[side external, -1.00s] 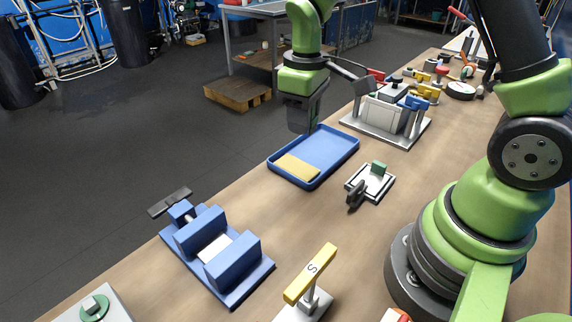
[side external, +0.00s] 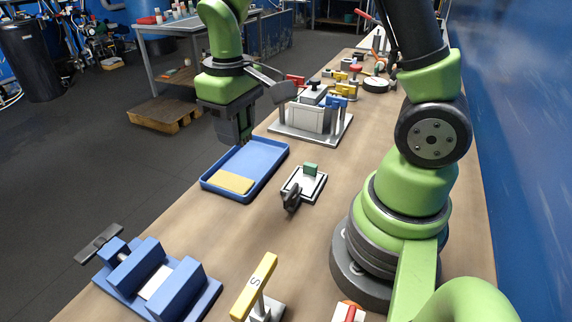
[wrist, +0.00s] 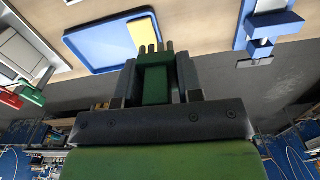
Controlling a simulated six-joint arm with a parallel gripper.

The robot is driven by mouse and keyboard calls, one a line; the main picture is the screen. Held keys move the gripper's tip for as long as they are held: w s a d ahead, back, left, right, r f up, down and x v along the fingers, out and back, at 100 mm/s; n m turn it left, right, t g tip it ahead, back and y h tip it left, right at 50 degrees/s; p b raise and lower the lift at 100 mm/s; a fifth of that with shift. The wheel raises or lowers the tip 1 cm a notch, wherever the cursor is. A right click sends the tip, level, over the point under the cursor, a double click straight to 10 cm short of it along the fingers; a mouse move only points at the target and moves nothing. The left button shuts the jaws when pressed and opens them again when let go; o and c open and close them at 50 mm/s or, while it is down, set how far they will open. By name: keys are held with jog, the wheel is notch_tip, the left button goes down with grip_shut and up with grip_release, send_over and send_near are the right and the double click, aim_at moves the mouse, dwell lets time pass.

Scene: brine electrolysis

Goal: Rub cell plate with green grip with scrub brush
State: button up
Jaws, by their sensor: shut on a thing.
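My gripper (side external: 241,140) is above the left rim of the blue tray (side external: 270,150). In the wrist view its fingers (wrist: 157,85) are closed on a green block with several short dark prongs, which looks like the scrub brush (wrist: 155,82). Little of the brush shows in the side view. The cell plate with green grip (side external: 310,169) lies on a small white-and-dark fixture to the right of the tray, with a black clamp-like part (side external: 291,197) at its front. My gripper is apart from the plate. The plate's face is partly hard to make out.
A yellow sponge-like block (side external: 234,183) lies in the tray. A cell tank (side external: 298,117) with coloured grips stands behind. A blue vise (side external: 160,284) and a yellow bar marked S (side external: 255,286) stand in front. Bare table lies between fixture and vise.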

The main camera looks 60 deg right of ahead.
jog(key=s+d+f+m, duration=0.5)
jog(key=d+m, duration=0.3)
jog(key=m, duration=0.9)
send_over(310, 183)
jog(key=s, duration=0.2)
notch_tip(310, 183, down, 3)
jog(key=shift+f, duration=3.6)
jog(key=shift+w+f, duration=0.5)
jog(key=shift+w, duration=0.15)
jog(key=shift+c, duration=0.6)
jog(key=shift+w, duration=2.65)
jog(key=shift+s+f, duration=0.1)
jog(key=shift+s, duration=2.25)
jog(key=shift+s+r, duration=0.2)
jog(key=shift+s, duration=0.7)
notch_tip(310, 183, up, 8)
